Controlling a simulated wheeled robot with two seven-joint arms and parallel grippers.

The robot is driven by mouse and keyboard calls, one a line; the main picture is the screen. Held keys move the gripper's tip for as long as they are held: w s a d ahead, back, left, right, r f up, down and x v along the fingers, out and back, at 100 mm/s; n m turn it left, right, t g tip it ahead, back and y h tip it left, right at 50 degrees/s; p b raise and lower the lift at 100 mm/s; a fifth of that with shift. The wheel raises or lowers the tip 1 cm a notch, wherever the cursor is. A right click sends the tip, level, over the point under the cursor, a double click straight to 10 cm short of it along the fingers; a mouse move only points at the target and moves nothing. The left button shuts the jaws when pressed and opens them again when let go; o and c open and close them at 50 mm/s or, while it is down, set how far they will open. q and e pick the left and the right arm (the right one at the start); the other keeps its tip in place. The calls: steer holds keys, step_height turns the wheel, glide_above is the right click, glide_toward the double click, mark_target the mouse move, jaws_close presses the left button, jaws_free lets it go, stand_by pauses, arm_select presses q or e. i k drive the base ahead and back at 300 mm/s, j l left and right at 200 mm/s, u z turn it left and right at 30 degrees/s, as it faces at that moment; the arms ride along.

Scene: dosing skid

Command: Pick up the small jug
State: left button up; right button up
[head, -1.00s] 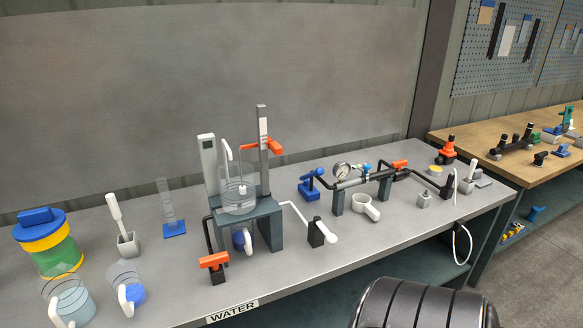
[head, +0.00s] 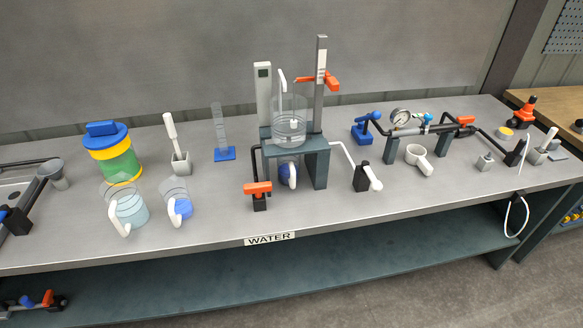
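Two clear jugs with white handles stand side by side at the front left of the grey bench. The larger jug (head: 130,211) holds pale blue liquid. The smaller jug (head: 176,197) stands just to its right, upright, with a stronger blue in its lower part. Another small blue vessel with a white handle (head: 288,173) sits under the dark stand and is partly hidden. Neither of my grippers is in view.
The grey bench (head: 340,212) has bare room along its front edge near the WATER label (head: 269,239). A yellow-green container with a blue lid (head: 115,152) stands behind the jugs. A dark stand (head: 318,160) with a clear vessel (head: 289,122) and an orange-handled valve (head: 258,190) is to their right.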

mark_target(288, 166)
steer(key=l, duration=0.55)
steer(key=i+l, duration=0.15)
steer(key=l, duration=0.4)
steer(key=l+z, duration=0.1)
steer(key=l, duration=0.5)
steer(key=i+l, duration=0.15)
steer(key=l, duration=0.4)
